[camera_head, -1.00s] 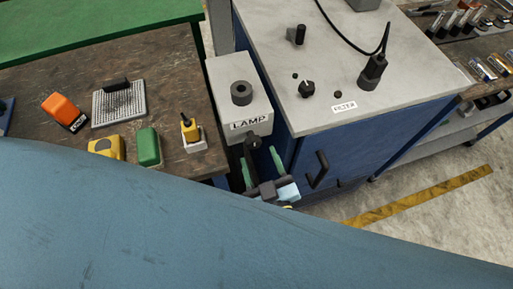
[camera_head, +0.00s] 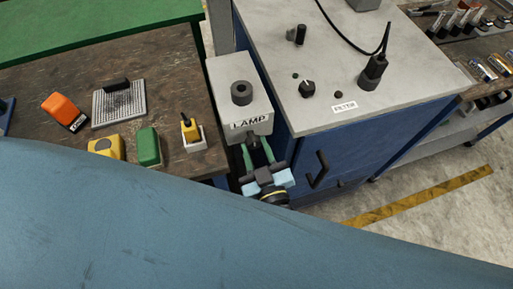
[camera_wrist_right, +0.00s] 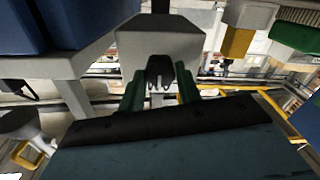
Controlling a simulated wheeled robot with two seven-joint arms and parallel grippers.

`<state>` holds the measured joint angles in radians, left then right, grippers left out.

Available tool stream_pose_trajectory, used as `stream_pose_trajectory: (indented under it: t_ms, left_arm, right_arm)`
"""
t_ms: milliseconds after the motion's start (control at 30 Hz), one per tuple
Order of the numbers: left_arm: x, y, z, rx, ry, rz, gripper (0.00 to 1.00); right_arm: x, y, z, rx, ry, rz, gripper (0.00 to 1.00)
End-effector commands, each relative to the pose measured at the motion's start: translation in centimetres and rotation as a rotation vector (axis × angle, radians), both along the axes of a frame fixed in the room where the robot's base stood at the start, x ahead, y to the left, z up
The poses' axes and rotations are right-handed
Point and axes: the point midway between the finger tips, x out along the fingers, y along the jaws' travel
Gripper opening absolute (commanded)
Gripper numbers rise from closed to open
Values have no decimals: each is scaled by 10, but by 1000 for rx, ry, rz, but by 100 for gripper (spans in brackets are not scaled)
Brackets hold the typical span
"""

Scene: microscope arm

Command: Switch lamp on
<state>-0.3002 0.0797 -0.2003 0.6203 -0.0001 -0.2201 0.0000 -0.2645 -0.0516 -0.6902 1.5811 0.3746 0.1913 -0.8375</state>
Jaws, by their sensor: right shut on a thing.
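The lamp box (camera_head: 238,88) is a light grey block labelled LAMP, with a dark round knob (camera_head: 241,93) on top, standing between the workbench and the blue cabinet. A dark switch lever (camera_wrist_right: 160,72) sticks out from the box's front face, below the label. My right gripper (camera_head: 259,151) is at that front face, its green fingers shut on the lever, one on each side. In the right wrist view, the right gripper (camera_wrist_right: 161,90) shows the lever between its fingers, with the grey box behind. The lever is partly hidden by the gripper in the head view. My left gripper is not in view.
The blue cabinet (camera_head: 340,150) with a black handle (camera_head: 318,169) stands close on the right; knobs and a FILTER label (camera_head: 344,107) are on its top. The workbench (camera_head: 60,75) on the left holds an orange block (camera_head: 62,108), a green block (camera_head: 149,148) and yellow items.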

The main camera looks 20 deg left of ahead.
Motion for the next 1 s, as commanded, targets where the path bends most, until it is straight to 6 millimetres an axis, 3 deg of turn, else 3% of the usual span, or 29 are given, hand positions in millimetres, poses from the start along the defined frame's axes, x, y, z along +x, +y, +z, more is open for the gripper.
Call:
stream_pose_trajectory:
  t_ms: [367,1000]
  left_arm:
    - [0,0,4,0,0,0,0]
    - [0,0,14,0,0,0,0]
  right_arm:
    - [0,0,1,79,52,-1,11]
    - [1,-1,0,548,370,0,11]
